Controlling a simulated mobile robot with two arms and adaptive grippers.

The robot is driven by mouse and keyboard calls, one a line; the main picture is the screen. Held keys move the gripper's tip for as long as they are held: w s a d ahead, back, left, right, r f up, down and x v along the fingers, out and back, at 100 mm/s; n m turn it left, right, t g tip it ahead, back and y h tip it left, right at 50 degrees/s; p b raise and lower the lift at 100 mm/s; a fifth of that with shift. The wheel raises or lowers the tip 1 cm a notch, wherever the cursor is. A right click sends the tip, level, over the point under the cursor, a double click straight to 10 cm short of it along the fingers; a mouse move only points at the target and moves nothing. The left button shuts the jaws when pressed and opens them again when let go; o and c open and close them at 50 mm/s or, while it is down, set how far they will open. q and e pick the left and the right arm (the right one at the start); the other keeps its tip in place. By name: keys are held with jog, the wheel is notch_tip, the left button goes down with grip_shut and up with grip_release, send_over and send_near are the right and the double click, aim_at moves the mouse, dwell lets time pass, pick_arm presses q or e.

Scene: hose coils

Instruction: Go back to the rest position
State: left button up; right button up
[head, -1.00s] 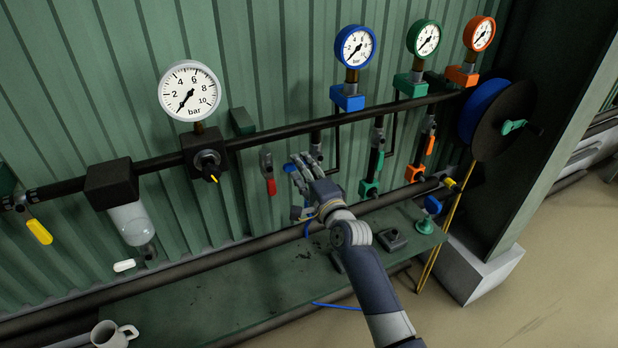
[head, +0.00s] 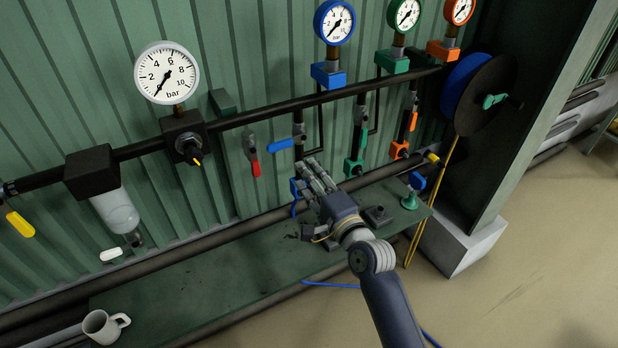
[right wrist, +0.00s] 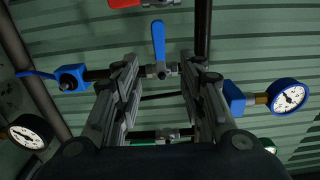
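My right gripper (head: 312,172) is in front of the pipe rack, over the green shelf. In the right wrist view the two fingers (right wrist: 162,95) are apart with nothing held between them. The blue valve lever (head: 280,145) on the blue drop line points left, clear of the gripper; it also shows past the fingers in the right wrist view (right wrist: 158,42). The blue fitting (right wrist: 72,77) at the pipe end carries a blue hose; it is partly behind the fingers in the head view (head: 295,187). My left gripper is not in view.
The green shelf (head: 200,290) carries a white mug (head: 103,326) and a green-topped fitting (head: 409,200). Pressure gauges, a black pipe (head: 270,115) and a hose reel (head: 487,95) line the wall. Open floor (head: 530,260) lies right.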

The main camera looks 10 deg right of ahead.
dwell(0.6)
jog(key=s+d+f+n+g+h+b, duration=0.1)
jog(key=s+f+n+g, duration=0.1)
jog(key=f, duration=0.9)
jog(key=s+f+n+g+h, duration=0.1)
jog(key=s+f+n+g, duration=0.1)
jog(key=f, duration=0.9)
jog(key=s+d+f+n+g, duration=0.1)
jog(key=s+f+g, duration=0.1)
jog(key=s+f, duration=0.35)
jog(key=s+d+f+n+g+h+b, duration=0.1)
jog(key=s+f+n, duration=0.15)
jog(key=f, duration=0.65)
jog(key=s+d+f+n+g, duration=0.1)
jog(key=s+f+g, duration=0.1)
jog(key=s+f, duration=0.35)
jog(key=s+d+f+n+g+h, duration=0.1)
jog(key=s+d+f+n+g, duration=0.1)
jog(key=s+f, duration=0.5)
jog(key=s+d+f+n+g+b, duration=0.1)
jog(key=s+f, duration=0.6)
jog(key=s, duration=0.9)
jog(key=s+d+f+n+g+h+b, duration=0.1)
jog(key=s+d+f+n+g, duration=0.3)
jog(key=s+f, duration=0.4)
jog(key=s+d+n, duration=0.1)
jog(key=s+d, duration=0.1)
jog(key=s, duration=0.2)
jog(key=shift+s+n+h, duration=0.3)
jog(key=shift+s+n, duration=0.05)
